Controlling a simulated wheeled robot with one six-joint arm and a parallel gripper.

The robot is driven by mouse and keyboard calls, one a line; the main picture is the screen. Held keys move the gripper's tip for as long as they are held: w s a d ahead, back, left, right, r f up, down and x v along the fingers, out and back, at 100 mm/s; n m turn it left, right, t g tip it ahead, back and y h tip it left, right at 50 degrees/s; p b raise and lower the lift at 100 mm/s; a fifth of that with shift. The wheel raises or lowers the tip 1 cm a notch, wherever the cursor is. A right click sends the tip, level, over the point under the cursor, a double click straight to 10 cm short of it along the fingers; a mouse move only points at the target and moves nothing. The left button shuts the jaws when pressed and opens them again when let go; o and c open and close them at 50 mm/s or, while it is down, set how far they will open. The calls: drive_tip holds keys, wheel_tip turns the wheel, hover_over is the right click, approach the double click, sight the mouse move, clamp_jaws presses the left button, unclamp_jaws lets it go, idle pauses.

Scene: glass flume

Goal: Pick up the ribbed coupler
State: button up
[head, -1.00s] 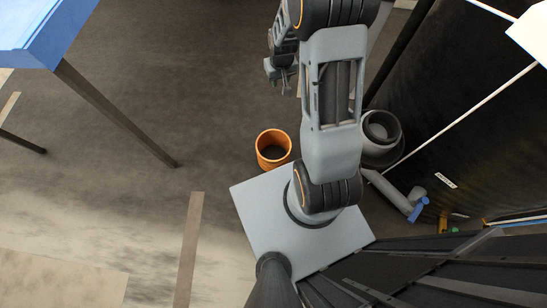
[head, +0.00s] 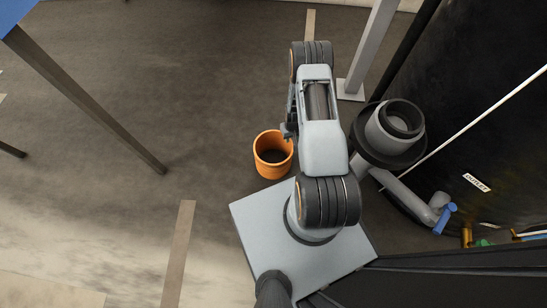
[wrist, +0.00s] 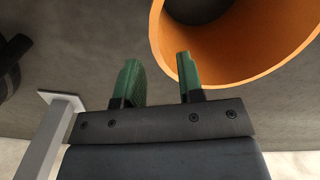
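I cannot make out a clearly ribbed coupler. An orange hollow cylinder (head: 272,165) with an open top and a dark inside stands on the floor beside my base in the head view. Its orange wall (wrist: 275,70) fills the upper right of the wrist view; the floor of its inside is dark and I cannot tell what lies there. My gripper (wrist: 158,62) has two green fingers, spread apart with nothing between them. The right fingertip overlaps the cylinder's near rim in the picture; contact cannot be told. In the head view my arm mostly hides the gripper.
A grey pipe piece with a dark flange (head: 377,131) stands right of my arm, by a big black tank wall (head: 460,110). A grey post (head: 368,55) rises behind. A table leg (head: 90,100) stands at left. The floor between is clear.

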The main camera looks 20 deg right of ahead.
sight(291, 145)
drive_tip(key=shift+s+f+b, duration=0.15)
drive_tip(key=shift+f+b, duration=1.5)
drive_tip(key=shift+f, duration=2.15)
drive_tip(key=shift+r, duration=0.1)
drive_tip(key=shift+c, duration=0.4)
clamp_jaws()
